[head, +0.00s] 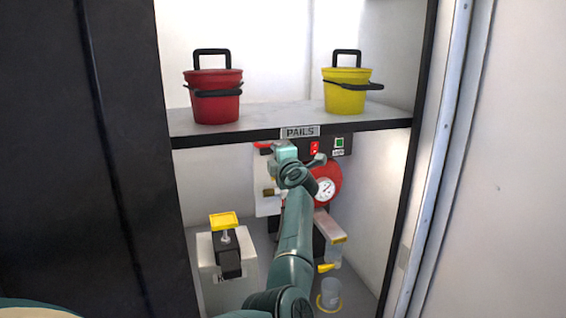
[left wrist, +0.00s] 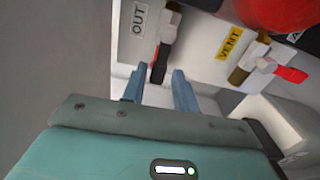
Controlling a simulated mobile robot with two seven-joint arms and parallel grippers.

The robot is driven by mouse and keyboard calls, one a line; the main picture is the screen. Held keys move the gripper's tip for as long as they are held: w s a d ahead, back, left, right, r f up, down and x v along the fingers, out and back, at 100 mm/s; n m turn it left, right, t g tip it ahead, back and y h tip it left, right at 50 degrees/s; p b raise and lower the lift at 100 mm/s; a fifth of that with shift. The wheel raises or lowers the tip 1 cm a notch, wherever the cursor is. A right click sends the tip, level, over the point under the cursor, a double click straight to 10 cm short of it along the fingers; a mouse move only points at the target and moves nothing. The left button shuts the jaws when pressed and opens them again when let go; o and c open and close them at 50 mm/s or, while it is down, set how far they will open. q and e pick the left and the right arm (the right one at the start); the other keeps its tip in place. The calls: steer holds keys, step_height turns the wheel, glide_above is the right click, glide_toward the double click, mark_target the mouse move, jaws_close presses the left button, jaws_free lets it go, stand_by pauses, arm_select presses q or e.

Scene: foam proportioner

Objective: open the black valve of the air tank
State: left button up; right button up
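In the left wrist view, a valve with a black handle (left wrist: 160,62) sits on a pale panel beside a label reading OUT. The handle hangs down at a slight tilt. My left gripper (left wrist: 157,84) is open, with its two blue fingers apart and pointing at this valve. The handle's lower end appears between the fingertips; I cannot tell whether they touch it. In the head view, my left gripper (head: 285,152) is under the shelf in front of the panel, its fingers hidden. My right gripper is not in view.
A valve with a red handle (left wrist: 289,74) is right of the black one, by a VENT label. A shelf (head: 370,128) bears a red pail (head: 213,95) and a yellow pail (head: 345,92) above my arm. A gauge (head: 325,189) is right of my gripper. Cabinet walls bound both sides.

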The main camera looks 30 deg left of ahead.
arm_select(q)
steer(key=v, duration=0.6)
stand_by(0.4)
